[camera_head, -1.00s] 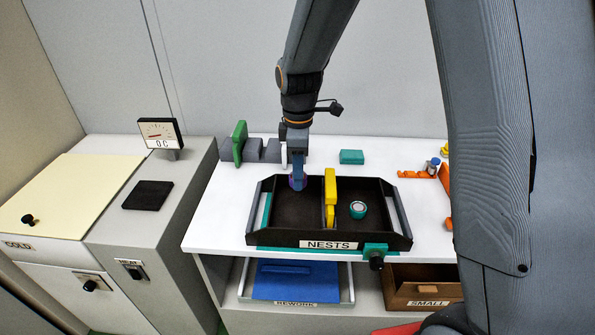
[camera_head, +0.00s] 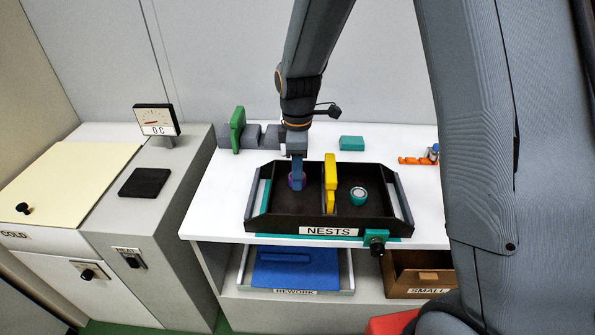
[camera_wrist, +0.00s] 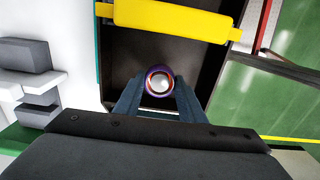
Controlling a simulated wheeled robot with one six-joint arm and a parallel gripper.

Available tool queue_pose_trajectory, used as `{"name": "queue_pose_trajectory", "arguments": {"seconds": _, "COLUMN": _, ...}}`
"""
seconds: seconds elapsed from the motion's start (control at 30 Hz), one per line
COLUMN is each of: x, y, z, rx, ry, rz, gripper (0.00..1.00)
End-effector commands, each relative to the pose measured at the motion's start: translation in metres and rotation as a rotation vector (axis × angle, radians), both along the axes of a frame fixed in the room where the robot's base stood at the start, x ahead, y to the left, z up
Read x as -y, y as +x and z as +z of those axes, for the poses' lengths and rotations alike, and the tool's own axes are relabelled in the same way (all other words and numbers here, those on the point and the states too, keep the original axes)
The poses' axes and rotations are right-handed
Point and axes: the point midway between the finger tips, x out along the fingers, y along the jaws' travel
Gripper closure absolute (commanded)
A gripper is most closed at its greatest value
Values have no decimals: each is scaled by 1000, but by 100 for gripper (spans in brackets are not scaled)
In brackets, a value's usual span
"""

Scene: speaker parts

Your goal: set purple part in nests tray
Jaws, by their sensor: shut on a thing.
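The purple part (camera_wrist: 159,82) is a round ring with a pale centre. It sits between the fingertips of my gripper (camera_wrist: 159,95) in the wrist view, and the jaws are shut on it. In the head view my gripper (camera_head: 297,180) points down into the left compartment of the black nests tray (camera_head: 262,226), with the purple part (camera_head: 291,181) showing at its tips. I cannot tell whether the part touches the tray floor. A yellow divider (camera_head: 330,185) parts the tray. A teal ring part (camera_head: 358,194) with a pale centre sits in the right compartment.
A green and grey fixture (camera_head: 238,130) and a teal block (camera_head: 351,143) stand behind the tray. An orange rack (camera_head: 415,160) is at the right. A teal clamp with a black knob (camera_head: 376,247) is at the tray's front. A blue rework tray (camera_head: 300,268) is below.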

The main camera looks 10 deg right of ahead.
Motion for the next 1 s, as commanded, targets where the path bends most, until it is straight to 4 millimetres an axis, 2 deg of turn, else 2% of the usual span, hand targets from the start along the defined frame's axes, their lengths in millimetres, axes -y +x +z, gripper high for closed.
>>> {"name": "queue_pose_trajectory", "arguments": {"seconds": 1.0, "x": 0, "y": 1, "z": -12, "rx": 1, "ry": 0, "rz": 0, "gripper": 94}}
